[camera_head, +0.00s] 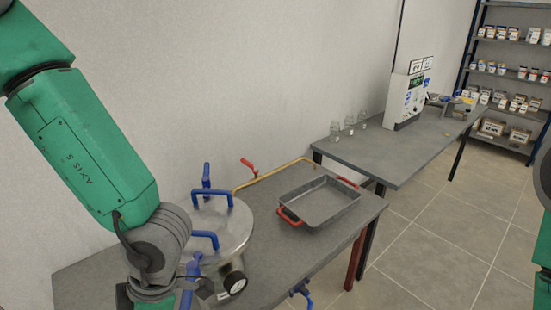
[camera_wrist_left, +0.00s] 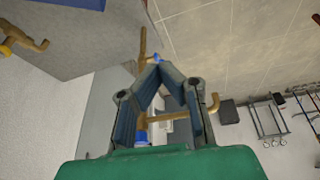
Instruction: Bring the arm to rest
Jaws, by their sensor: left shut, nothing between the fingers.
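My left arm (camera_head: 90,150) is green with grey joints and comes in from the left in the head view. Its lower end hangs in front of the steel vessel, and its gripper is out of that picture. In the left wrist view my left gripper (camera_wrist_left: 160,66) is shut, its fingertips together and nothing held. A brass pipe (camera_wrist_left: 178,118) with a blue part shows between and behind the fingers; whether they touch cannot be told. Only small pieces of my right arm (camera_head: 543,255) show at the right edge of the head view, and its gripper is out of view.
A round steel vessel (camera_head: 226,232) with blue handles stands on the near grey table (camera_head: 300,258), close to my left arm. A metal tray (camera_head: 322,205) with red handles and a brass pipe (camera_head: 275,172) are beside it. A second table (camera_head: 378,150) holds glassware and a white machine (camera_head: 402,100).

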